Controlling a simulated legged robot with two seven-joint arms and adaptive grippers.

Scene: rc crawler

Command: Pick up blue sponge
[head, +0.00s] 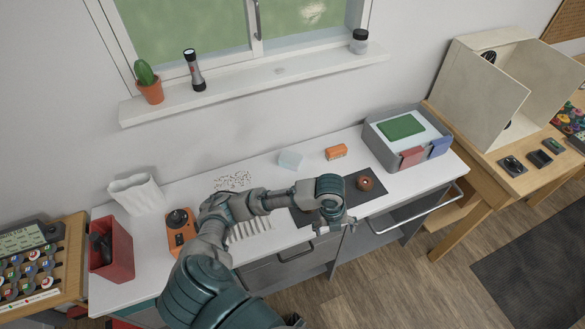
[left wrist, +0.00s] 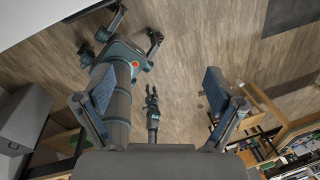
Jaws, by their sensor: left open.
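The light blue sponge (head: 290,160) lies on the white worktop, near the wall, left of an orange block. My left gripper (head: 336,216) is over the front part of the worktop, to the right of the sponge and nearer the front edge, apart from it. In the left wrist view my left gripper (left wrist: 154,98) has its two blue-padded fingers wide apart with nothing between them. The sponge does not show in that view.
A grey bin (head: 373,148) with a green item stands at the right. A white vase (head: 137,194), an orange device (head: 180,232) and a red bin (head: 110,252) stand at the left.

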